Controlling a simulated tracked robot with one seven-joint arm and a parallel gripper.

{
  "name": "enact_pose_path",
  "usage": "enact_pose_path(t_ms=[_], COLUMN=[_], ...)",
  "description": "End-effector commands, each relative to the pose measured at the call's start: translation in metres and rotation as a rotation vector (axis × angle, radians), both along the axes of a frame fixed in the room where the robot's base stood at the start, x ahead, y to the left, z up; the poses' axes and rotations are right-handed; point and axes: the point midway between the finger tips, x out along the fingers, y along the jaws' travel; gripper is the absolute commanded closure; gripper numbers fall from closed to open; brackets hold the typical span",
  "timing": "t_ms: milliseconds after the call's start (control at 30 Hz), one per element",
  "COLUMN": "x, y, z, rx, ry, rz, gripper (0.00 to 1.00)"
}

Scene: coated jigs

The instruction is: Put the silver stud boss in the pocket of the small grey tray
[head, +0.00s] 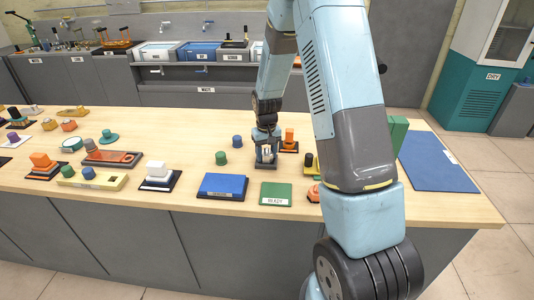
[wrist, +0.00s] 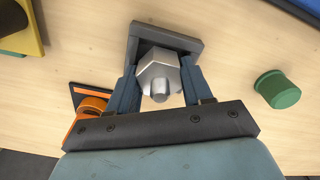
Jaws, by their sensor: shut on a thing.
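The silver stud boss (wrist: 158,72), a hex body with a round stud, is between the fingers of my gripper (wrist: 160,80) in the wrist view. My gripper is shut on it. The small grey tray (wrist: 166,32) lies right behind and below the boss, its far rim and part of its sides showing. In the head view the tray (head: 268,166) is on the wooden bench, with my gripper (head: 266,152) directly over it. The boss overlaps the tray's pocket in the wrist view. I cannot tell whether it touches the pocket floor, which is mostly hidden.
A green cylinder (wrist: 277,90) stands to one side of the tray, and an orange piece (head: 290,139) on a dark base to the other. A yellow and black piece (head: 309,161) is close by. A blue block (head: 222,186) and a green READY mat (head: 276,194) lie nearer the front edge.

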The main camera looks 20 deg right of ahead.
Motion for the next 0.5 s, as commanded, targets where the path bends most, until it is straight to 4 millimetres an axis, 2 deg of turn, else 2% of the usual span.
enact_pose_path(t_ms=[33,67,300,433,500], x=[-0.005,-0.005,-0.007,-0.006,-0.006], y=[0.000,0.000,0.000,0.000,0.000], z=[-0.008,-0.009,-0.008,0.003,0.015], rx=[0.000,0.000,0.001,0.001,0.000], ry=[0.016,0.017,0.019,0.017,0.016], rz=[0.000,0.000,0.000,0.000,-0.001], gripper=[1.00,0.48,0.25,0.25,0.25])
